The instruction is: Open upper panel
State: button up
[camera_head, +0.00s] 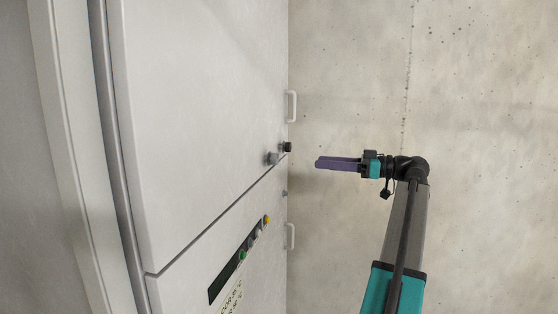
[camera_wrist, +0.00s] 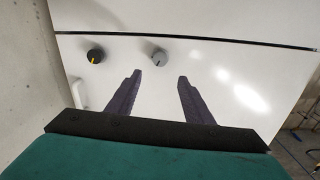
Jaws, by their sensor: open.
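The upper panel (camera_head: 200,110) is a large pale grey cabinet door in the head view, and it looks shut. It bears a white handle (camera_head: 291,106) at its right edge. A grey knob (camera_head: 272,158) and a black knob (camera_head: 287,147) sit near its lower right corner. My gripper (camera_head: 318,163) is to the right of the knobs, apart from the cabinet. In the wrist view my gripper (camera_wrist: 160,76) is open and empty, its fingertips just below the grey knob (camera_wrist: 159,55) in the picture. The black knob (camera_wrist: 95,55) with a yellow mark is to the left.
A lower panel (camera_head: 190,290) lies under a dark seam, with a strip of coloured buttons (camera_head: 242,255), a label and its own white handle (camera_head: 291,236). A bare concrete wall (camera_head: 480,90) stands behind my arm. The space between my gripper and the cabinet looks clear.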

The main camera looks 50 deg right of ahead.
aim_at(277, 159)
jog(key=shift+w+a, duration=0.1)
jog(key=shift+w, duration=0.15)
jog(key=p+x, duration=0.5)
jog(key=x, duration=0.8)
jog(key=shift+w+a, duration=0.15)
jog(key=shift+c, duration=0.5)
grip_shut()
